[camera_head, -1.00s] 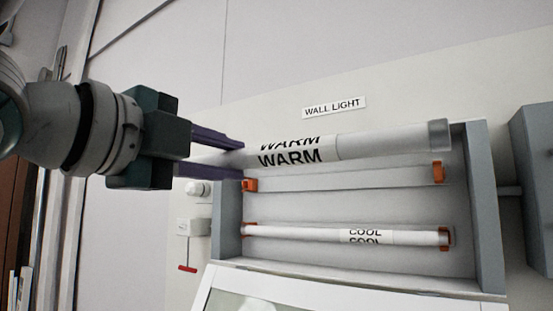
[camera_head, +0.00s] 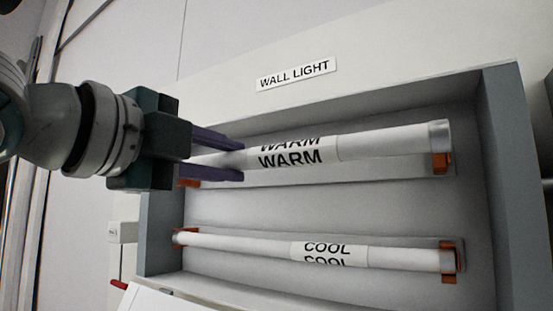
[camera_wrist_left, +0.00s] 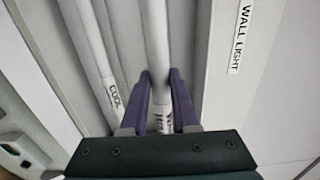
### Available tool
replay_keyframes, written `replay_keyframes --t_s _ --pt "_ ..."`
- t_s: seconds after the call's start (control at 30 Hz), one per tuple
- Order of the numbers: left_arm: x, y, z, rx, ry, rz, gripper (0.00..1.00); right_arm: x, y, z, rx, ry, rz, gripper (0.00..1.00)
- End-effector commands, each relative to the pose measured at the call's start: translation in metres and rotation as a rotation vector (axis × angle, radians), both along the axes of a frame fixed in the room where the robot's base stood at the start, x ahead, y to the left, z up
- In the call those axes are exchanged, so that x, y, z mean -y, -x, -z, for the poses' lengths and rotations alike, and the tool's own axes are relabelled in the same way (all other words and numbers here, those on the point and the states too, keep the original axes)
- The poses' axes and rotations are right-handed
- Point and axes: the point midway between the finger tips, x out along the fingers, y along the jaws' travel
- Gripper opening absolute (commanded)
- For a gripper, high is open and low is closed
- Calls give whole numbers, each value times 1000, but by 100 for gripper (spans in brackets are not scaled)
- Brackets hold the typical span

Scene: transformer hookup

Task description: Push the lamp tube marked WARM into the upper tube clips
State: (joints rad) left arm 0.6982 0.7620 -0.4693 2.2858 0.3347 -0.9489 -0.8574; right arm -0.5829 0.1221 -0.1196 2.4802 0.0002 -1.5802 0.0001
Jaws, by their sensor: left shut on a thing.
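The white lamp tube marked WARM (camera_head: 380,142) lies lengthwise in front of the upper part of the wall light. My left gripper (camera_head: 240,160) is shut on its left end; the purple fingers lie above and below it. The wrist view also shows the tube (camera_wrist_left: 157,45) between the fingers (camera_wrist_left: 162,100). The right upper clip (camera_head: 441,163) is orange and shows just below the tube's right end; I cannot tell if they touch. The left upper clip (camera_head: 189,183) is mostly hidden behind the gripper. My right gripper is not in view.
The tube marked COOL (camera_head: 270,247) sits in the lower orange clips. The grey housing (camera_head: 505,150) has raised side walls around both tubes. A WALL LIGHT label (camera_head: 295,74) is above it. A white panel edge (camera_head: 160,298) shows at the bottom.

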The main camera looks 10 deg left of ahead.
Motion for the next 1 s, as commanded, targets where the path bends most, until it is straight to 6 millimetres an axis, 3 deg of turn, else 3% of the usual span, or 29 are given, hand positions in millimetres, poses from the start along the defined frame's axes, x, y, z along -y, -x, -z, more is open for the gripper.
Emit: replay_keyframes --t_s 0.37,0.4,0.53,1.0 --pt "-1 2 7 85 32 -8 0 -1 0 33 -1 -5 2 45" --pt "0 -3 -1 81 34 -8 0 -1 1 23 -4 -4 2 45" --pt "6 -17 -2 81 33 -8 0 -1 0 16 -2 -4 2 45" --pt "18 -52 0 82 31 -8 0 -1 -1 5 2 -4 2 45"
